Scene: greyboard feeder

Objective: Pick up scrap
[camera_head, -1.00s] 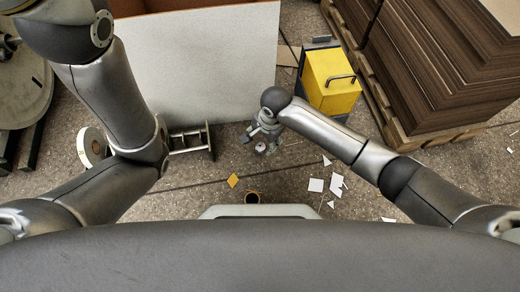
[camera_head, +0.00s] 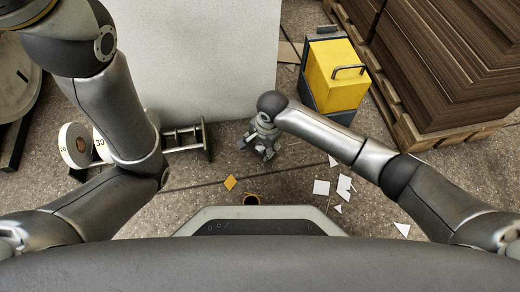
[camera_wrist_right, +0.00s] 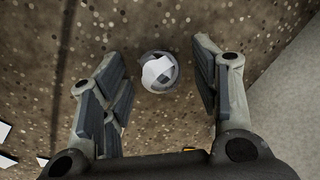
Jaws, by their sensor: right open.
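A round grey and white scrap ball (camera_wrist_right: 158,72) lies on the speckled floor in the right wrist view, between and beyond the fingertips. My right gripper (camera_wrist_right: 158,62) is open, with a finger on each side of the ball; I see no contact. In the head view my right gripper (camera_head: 260,151) points down near the floor, left of the yellow bin, and largely hides the ball. White scraps (camera_head: 321,187) and an orange scrap (camera_head: 230,183) lie nearer my body. My left arm shows at the left, but its gripper is out of view.
A yellow bin (camera_head: 336,78) with a handle stands right of the gripper. Stacked brown boards on a pallet (camera_head: 412,137) fill the upper right. A large pale board (camera_head: 200,60) stands behind. A numbered roll (camera_head: 76,146) and a metal rack (camera_head: 205,140) are at left.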

